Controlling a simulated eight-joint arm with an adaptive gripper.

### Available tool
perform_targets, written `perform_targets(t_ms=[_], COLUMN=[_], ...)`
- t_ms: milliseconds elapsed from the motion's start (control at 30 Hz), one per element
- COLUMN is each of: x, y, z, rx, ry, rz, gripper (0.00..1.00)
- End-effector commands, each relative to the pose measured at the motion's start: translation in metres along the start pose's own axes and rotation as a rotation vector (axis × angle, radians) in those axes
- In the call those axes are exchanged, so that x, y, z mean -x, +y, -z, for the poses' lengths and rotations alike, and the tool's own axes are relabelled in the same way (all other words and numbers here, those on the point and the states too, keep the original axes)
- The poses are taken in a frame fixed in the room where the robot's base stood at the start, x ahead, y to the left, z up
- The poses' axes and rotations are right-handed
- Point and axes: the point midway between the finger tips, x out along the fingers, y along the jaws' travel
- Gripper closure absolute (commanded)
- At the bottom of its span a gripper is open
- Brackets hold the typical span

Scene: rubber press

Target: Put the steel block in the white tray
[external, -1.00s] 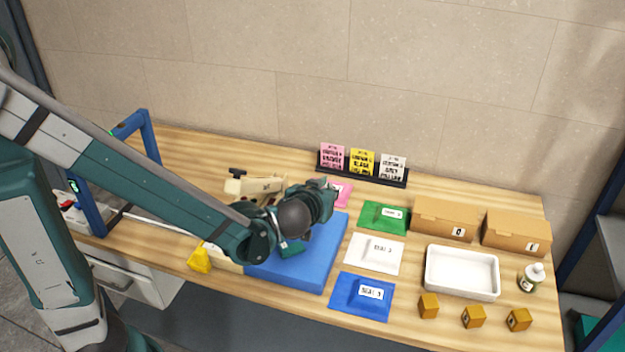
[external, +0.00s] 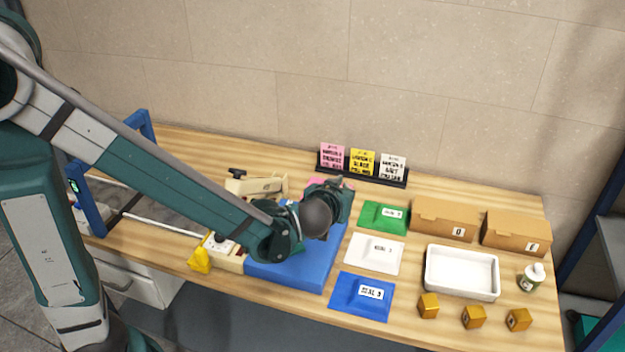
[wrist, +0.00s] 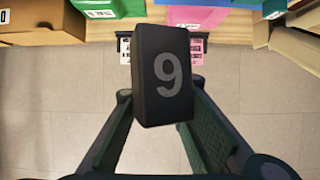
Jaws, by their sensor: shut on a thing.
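The white tray (external: 460,268) stands empty at the right of the table in the external view. My gripper (wrist: 157,112) is shut on a dark block marked 9 (wrist: 164,75), held between its fingers in the wrist view. This looks like the steel block, though its material is not certain. In the external view my wrist is above the blue mat (external: 290,268), left of the tray. The held block is hidden there behind my arm.
Left of the tray lie blue (external: 360,297), white (external: 374,254) and green (external: 383,216) packets. Cardboard boxes (external: 444,219) stand behind the tray. Several small orange cubes (external: 473,317) are in front, a bottle (external: 531,277) at right. A card rack (external: 362,176) stands at the back.

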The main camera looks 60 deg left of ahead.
Motion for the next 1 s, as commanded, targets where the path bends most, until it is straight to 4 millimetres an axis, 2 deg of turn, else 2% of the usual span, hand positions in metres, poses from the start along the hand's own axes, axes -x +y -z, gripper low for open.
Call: perform_targets(t_ms=[33, 433, 1000], x=[-0.002, -0.016, -0.02], y=[0.012, 0.1, 0.231], z=[0.002, 0.007, -0.005], rx=[-0.004, -0.025, -0.054], ry=[-0.001, -0.01, -0.018], rz=[-0.003, -0.005, -0.008], gripper=[1.0, 1.0, 1.0])
